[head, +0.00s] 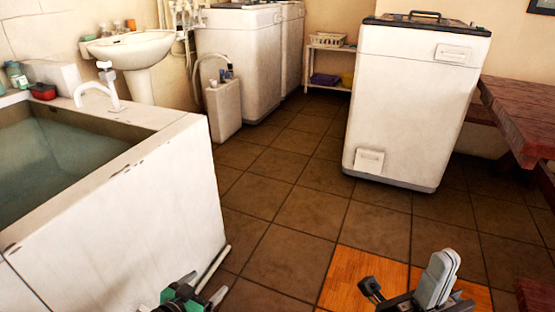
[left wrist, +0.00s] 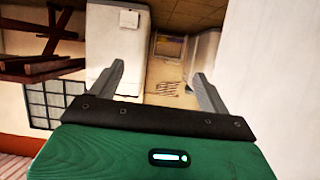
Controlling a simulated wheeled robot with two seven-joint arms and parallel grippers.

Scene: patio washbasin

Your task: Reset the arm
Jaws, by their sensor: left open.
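My left gripper (head: 203,288) is at the bottom of the head view, beside the white side wall of the tub. In the left wrist view its two grey fingers (left wrist: 160,84) stand wide apart with nothing between them. Its green body fills the bottom of that view. A grey and black part of my right arm (head: 430,285) shows at the bottom right of the head view. Its fingertips cannot be made out clearly, and nothing held is visible there.
A water-filled tub (head: 150,205) stands at left, with a washbasin (head: 130,46) behind it. A white washing machine (head: 410,110) stands ahead at right. A reddish wooden table (head: 520,110) is at the right edge. The tiled floor (head: 290,215) between tub and machine is clear.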

